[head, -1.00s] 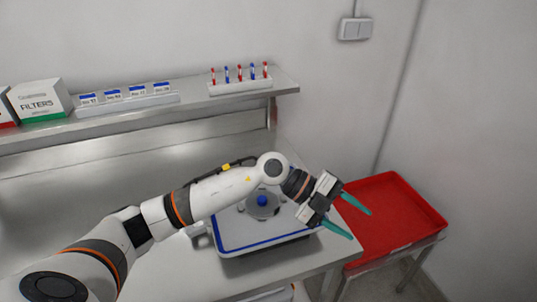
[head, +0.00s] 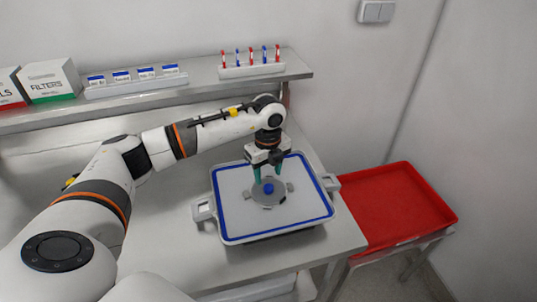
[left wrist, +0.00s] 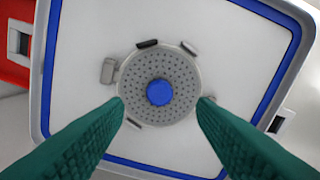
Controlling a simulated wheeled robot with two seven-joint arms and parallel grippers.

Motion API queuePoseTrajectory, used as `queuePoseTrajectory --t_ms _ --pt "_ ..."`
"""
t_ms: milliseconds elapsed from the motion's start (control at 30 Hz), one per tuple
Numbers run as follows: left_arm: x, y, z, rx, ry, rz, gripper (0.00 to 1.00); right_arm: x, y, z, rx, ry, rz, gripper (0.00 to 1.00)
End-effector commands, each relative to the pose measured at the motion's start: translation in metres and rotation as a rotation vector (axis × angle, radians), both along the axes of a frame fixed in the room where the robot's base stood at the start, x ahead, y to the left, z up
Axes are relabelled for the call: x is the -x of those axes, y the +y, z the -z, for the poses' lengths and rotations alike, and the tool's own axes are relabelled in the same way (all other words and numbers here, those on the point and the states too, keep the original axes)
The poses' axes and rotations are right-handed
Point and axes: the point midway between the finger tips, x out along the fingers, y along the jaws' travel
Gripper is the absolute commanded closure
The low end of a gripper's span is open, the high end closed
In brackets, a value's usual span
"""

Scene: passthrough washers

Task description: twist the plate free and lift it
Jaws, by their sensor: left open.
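The plate (head: 263,198) is a grey perforated disc with a blue knob (head: 268,188) at its centre. It lies flat in the middle of a white, blue-edged tray-like unit (head: 234,216) on the bench. In the left wrist view the plate (left wrist: 180,104) has small grey tabs around its rim, and its blue knob (left wrist: 160,92) faces the camera. My left gripper (head: 269,179) is open and points down over the plate. In the wrist view its green fingers lie on either side of the plate's near edge; I cannot tell whether they touch. My right gripper is not in view.
A red tray (head: 395,208) stands on a stand to the right of the bench. A shelf (head: 200,84) at the back carries boxes, labelled holders and a rack of tubes (head: 250,70). Bare bench (head: 165,240) lies left of the unit.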

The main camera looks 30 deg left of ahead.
Motion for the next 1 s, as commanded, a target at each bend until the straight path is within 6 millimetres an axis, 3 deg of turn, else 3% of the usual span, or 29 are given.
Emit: queuePoseTrajectory --t_ms 300,700,1000 --pt "0.000 -0.001 0.043 0.003 -0.001 0.001 0.49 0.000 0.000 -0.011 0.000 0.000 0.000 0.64" --pt "0.000 -0.001 0.051 0.002 -0.002 0.002 0.49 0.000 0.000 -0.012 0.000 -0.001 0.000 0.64" --pt "0.000 -0.001 0.050 0.002 -0.002 0.002 0.98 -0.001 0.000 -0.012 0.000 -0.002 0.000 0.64"
